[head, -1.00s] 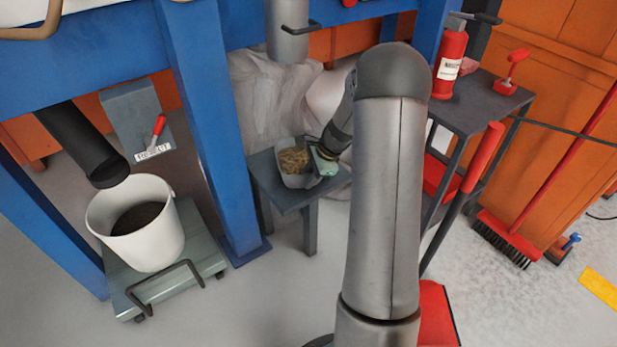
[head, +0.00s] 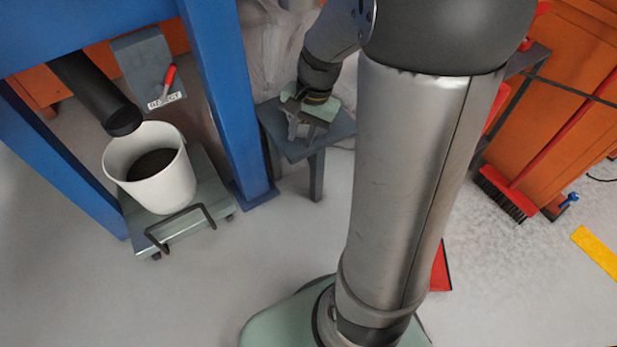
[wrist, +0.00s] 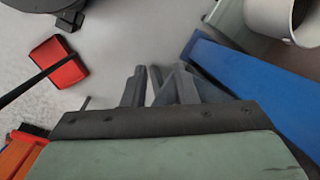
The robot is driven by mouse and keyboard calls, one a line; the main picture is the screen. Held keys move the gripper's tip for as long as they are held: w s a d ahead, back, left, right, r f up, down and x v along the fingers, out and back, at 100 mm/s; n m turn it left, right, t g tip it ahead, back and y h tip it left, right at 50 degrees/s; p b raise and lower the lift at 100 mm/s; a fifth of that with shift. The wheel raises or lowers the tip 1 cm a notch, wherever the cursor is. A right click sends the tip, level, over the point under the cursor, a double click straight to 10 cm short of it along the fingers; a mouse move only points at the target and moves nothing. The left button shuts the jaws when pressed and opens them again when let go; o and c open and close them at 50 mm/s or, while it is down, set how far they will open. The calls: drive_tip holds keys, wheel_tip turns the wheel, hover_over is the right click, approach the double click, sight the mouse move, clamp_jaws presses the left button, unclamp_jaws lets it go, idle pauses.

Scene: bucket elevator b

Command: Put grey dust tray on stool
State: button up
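The stool (head: 339,127) is a dark grey square table between the blue post and my arm in the head view. My gripper (head: 302,131) is over the stool top, with its fingers pointing toward the head camera and slightly down. The fingers also show in the wrist view (wrist: 160,75), standing apart with nothing seen held between them. I cannot make out the grey dust tray in either current view. My gripper and wrist cover much of the stool top, so the tray may be hidden behind them.
A blue post (head: 222,95) stands close left of the stool. A white bucket (head: 152,185) with dark contents stands on a wheeled cart (head: 208,190) at left. A red broom (head: 507,195) leans at right. Grey floor in front of the stool is clear.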

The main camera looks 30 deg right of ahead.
drive_tip(key=s+a+n+h, duration=0.1)
drive_tip(key=s+a+n, duration=0.2)
drive_tip(key=s+n, duration=0.2)
drive_tip(key=s+a+n+h, duration=0.1)
drive_tip(key=s+a+n, duration=0.2)
drive_tip(key=s, duration=0.7)
drive_tip(key=shift+a+r+n+g, duration=0.15)
drive_tip(key=shift+n+g, duration=0.25)
drive_tip(key=shift+n, duration=0.6)
drive_tip(key=shift+w, duration=0.1)
